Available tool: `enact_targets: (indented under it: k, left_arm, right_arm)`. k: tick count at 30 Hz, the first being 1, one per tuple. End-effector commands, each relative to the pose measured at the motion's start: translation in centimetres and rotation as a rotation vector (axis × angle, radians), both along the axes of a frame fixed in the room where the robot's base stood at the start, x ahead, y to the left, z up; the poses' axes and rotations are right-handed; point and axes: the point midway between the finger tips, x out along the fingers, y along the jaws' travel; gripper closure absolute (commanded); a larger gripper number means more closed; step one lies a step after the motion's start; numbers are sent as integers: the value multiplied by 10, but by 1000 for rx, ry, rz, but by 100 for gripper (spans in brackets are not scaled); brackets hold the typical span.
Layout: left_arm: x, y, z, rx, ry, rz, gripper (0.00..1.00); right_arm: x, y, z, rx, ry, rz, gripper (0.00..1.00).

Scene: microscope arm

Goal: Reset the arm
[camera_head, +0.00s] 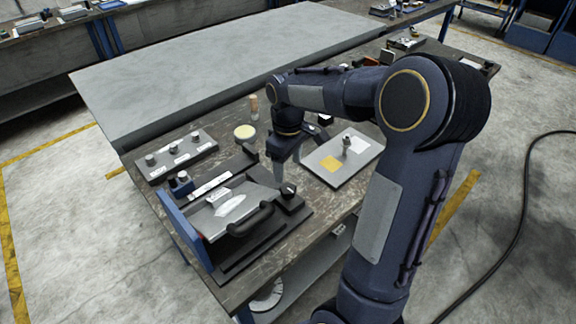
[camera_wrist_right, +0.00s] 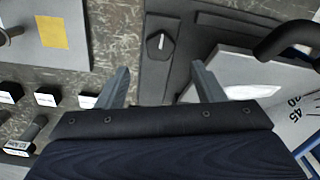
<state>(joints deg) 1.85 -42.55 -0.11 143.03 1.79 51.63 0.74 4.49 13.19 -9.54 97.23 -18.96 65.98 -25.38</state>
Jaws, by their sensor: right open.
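The device on the workbench has a hinged light grey plate (camera_head: 222,212) with a curved black handle (camera_head: 252,219), beside a blue side panel (camera_head: 182,232). In the right wrist view the handle (camera_wrist_right: 285,38) and plate (camera_wrist_right: 235,68) are at the upper right, with an angle scale (camera_wrist_right: 294,108) reading 45 and 40. A black dial (camera_head: 288,190) sits at the base's right corner; its white pointer shows in the wrist view (camera_wrist_right: 160,44). My right gripper (camera_wrist_right: 160,80) is open and empty, above the base near the dial, apart from the handle. My left gripper is not in view.
A grey board with a yellow square (camera_head: 306,163) lies to the right of the device. A panel with several knobs (camera_head: 180,152) is behind it on the left. A round yellow-topped item (camera_head: 244,132) and a wooden peg (camera_head: 254,106) stand farther back. A large grey slab (camera_head: 200,60) lies behind.

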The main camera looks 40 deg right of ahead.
Motion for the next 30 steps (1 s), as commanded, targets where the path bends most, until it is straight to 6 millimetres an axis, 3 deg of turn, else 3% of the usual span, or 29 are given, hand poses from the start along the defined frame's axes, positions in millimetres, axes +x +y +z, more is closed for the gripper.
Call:
enact_targets:
  k: [10,14,17,22,30]
  left_arm:
    - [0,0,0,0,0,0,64]
    - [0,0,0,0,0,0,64]
    - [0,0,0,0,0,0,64]
    - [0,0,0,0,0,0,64]
    - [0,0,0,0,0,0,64]
  right_arm:
    - [-1,0,0,1,-1,-1,38]
    - [-11,7,8,23,-30,-26,38]
    - [-31,22,22,71,-86,-76,38]
    - [-81,61,45,187,-204,-196,38]
    - [-156,120,47,361,-351,-374,38]
